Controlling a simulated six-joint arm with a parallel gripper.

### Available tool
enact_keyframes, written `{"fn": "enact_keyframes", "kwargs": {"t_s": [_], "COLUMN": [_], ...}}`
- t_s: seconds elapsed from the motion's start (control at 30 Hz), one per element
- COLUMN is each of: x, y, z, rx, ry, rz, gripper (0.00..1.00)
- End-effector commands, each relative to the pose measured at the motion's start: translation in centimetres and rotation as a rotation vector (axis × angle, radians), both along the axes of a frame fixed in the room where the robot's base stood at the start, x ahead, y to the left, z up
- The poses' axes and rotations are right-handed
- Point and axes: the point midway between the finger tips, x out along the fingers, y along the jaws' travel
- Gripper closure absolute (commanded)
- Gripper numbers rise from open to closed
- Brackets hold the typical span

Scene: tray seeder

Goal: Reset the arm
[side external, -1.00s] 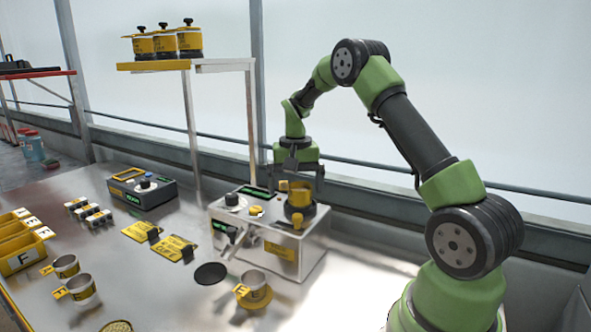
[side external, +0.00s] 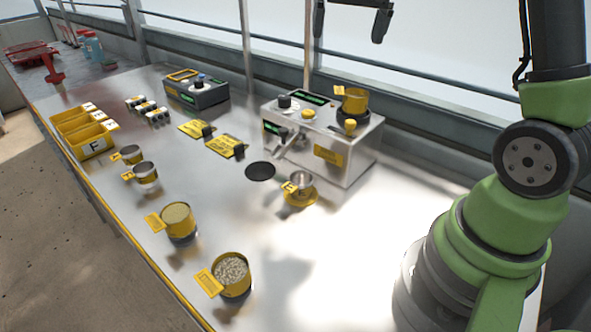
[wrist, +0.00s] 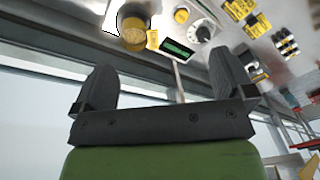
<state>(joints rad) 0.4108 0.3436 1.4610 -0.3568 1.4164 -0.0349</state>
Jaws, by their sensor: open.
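My gripper (side external: 350,28) hangs at the top edge of the side view, high above the bench and roughly over the grey seeder machine (side external: 350,158). Its two dark fingers are apart with nothing between them. In the wrist view my gripper (wrist: 162,64) also shows spread, empty fingers. A yellow cup (side external: 354,102) sits on top of the machine, apart from my gripper; it also shows in the wrist view (wrist: 133,38). Most of my upper arm is out of the side view.
A metal cup (side external: 301,182) stands on a yellow base before the machine. Two yellow seed-filled cups (side external: 177,217) (side external: 231,271) stand at the front edge. Yellow bins (side external: 88,140), two metal cups (side external: 145,172) and a control box (side external: 196,92) are left. The bench's right front is clear.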

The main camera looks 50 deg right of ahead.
Motion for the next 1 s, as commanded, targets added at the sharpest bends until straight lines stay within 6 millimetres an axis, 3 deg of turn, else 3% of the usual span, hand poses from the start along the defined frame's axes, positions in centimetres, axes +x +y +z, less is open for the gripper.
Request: {"fn": "enact_keyframes", "kwargs": {"t_s": [0.03,0.2,0.4,0.53,0.7,1.0], "x": [-1.0,-5.1,-10.9,-14.0,-16.3,-16.8], "y": [2.0,7.5,12.4,14.2,15.3,15.5], "z": [1.3,3.7,3.9,2.9,1.8,1.4], "rx": [-0.007,-0.015,-0.007,0.003,0.016,0.018], "ry": [-0.043,-0.181,-0.343,-0.43,-0.496,-0.509], "rz": [0.044,0.175,0.313,0.376,0.42,0.429], "gripper": [0.0,0.0,0.0,0.0,0.0,0.0]}}
